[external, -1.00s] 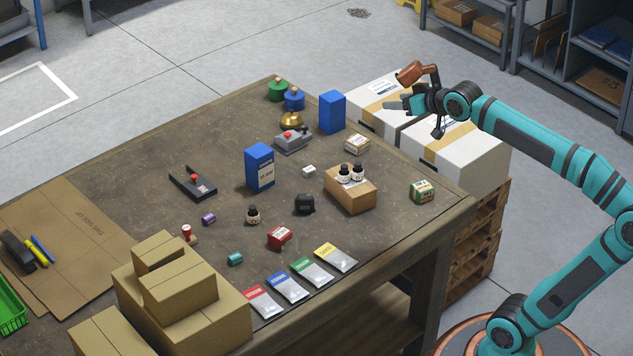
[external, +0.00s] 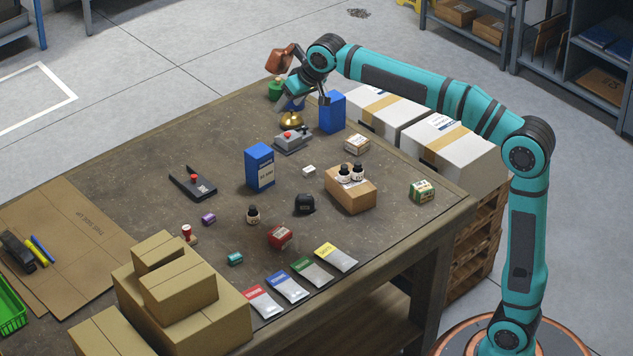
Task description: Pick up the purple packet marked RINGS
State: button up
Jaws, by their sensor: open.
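My gripper (external: 286,103) is open and above the far end of the bench, over the brass bell and the blue pot, well apart from the purple packet. Nothing shows between its fingers, though they are small and partly lost against the things behind.
A blue carton (external: 259,167) stands upright between my gripper and the packet. Stacked cardboard boxes (external: 180,285) stand at the near left.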

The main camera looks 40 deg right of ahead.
jog(key=w+a+f+g, duration=0.3)
jog(key=w+a+f, duration=0.35)
jog(key=a, duration=0.35)
jog(key=g+h, duration=0.2)
jog(key=g, duration=0.1)
send_over(208, 216)
notch_tip(208, 216, down, 9)
jog(key=f, duration=1.2)
jog(key=shift+s+d, duration=0.25)
jog(key=shift+d, duration=0.15)
jog(key=shift+w+a+f, duration=0.1)
jog(key=shift+a+f, duration=0.1)
jog(key=shift+f, duration=1.1)
jog(key=shift+w+a+f, duration=0.1)
jog(key=shift+a+f, duration=0.1)
jog(key=shift+f, duration=1.05)
jog(key=c, duration=1.1)
